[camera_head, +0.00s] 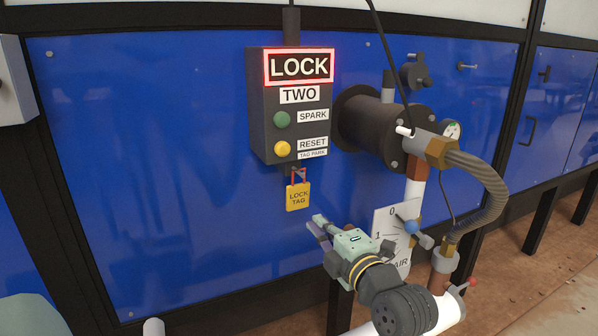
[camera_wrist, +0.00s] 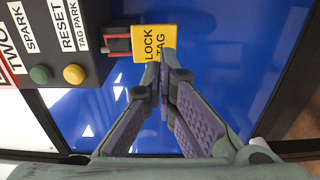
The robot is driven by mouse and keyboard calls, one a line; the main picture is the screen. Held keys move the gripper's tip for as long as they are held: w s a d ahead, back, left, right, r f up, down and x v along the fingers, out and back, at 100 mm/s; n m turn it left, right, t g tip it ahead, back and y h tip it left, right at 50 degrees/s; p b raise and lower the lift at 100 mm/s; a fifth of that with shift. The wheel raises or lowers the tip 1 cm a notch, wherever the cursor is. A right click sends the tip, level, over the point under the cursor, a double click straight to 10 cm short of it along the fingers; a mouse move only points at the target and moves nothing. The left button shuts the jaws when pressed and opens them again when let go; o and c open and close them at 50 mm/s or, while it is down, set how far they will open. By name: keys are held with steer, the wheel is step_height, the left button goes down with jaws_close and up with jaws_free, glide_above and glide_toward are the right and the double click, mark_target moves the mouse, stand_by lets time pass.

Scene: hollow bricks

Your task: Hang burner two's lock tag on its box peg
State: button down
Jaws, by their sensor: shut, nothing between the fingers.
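The yellow lock tag (camera_head: 298,197) hangs upright by its red shackle (camera_head: 298,174) from a dark peg (camera_head: 287,170) under burner two's box (camera_head: 262,120), below the "TAG PARK" label. In the wrist view the tag (camera_wrist: 155,43) is just ahead of my fingertips, with its shackle (camera_wrist: 117,42) at the box's underside. My gripper (camera_head: 318,222) is shut and empty, below and slightly right of the tag. My fingertips (camera_wrist: 165,62) overlap the tag's lower edge in the wrist view; I cannot tell whether they touch it.
The box's "LOCK" sign (camera_head: 299,67) is lit red, above a green button (camera_head: 282,119) and a yellow button (camera_head: 282,149). A burner pipe (camera_head: 380,125), hose (camera_head: 485,180) and air valve plate (camera_head: 393,235) stand to the right. The blue panel (camera_head: 170,180) left of the box is clear.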

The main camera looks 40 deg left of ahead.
steer(key=b+v, duration=0.2)
steer(key=v, duration=0.5)
stand_by(0.7)
stand_by(0.5)
